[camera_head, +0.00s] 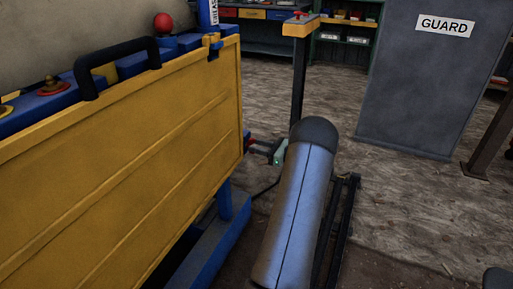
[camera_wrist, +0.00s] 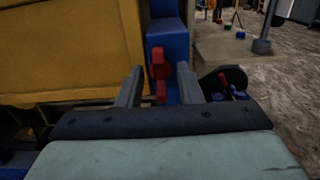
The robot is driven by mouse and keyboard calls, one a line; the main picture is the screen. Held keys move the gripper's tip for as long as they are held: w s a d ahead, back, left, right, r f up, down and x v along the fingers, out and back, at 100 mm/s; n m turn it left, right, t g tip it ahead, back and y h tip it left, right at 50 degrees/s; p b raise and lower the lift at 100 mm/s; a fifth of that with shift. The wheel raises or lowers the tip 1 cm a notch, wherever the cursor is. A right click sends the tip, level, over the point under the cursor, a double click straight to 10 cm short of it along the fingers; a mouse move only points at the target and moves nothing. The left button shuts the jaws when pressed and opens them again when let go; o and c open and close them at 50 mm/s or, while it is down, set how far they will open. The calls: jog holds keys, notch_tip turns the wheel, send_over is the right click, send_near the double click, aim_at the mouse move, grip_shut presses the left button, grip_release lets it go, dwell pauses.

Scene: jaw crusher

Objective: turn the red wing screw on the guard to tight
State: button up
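The yellow guard (camera_head: 120,160) is a large panel with a black handle (camera_head: 115,65), upright on the left. The red wing screw (camera_wrist: 158,62) shows in the wrist view against a blue post (camera_wrist: 168,35) beside the guard's right edge. A gap seems to remain on each side; contact cannot be told. In the head view my gripper (camera_head: 253,146) is small and partly hidden.
A post with a yellow top and red knob (camera_head: 299,25) stands behind my arm. A grey panel marked GUARD (camera_head: 420,90) stands at the right. A workbench (camera_head: 260,30) is at the back. Bare floor (camera_head: 390,220) lies to the right.

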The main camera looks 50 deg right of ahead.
jog(key=shift+w+a, duration=0.1)
jog(key=shift+w, duration=0.4)
grip_shut()
jog(key=shift+p, duration=0.3)
jog(key=m+p, duration=0.4)
jog(key=m, duration=0.2)
jog(key=m+p, duration=0.4)
jog(key=m, duration=0.2)
jog(key=m+p, duration=0.4)
jog(key=m, duration=0.1)
jog(key=shift+d+f+m+p, duration=0.3)
jog(key=shift+f+m, duration=0.1)
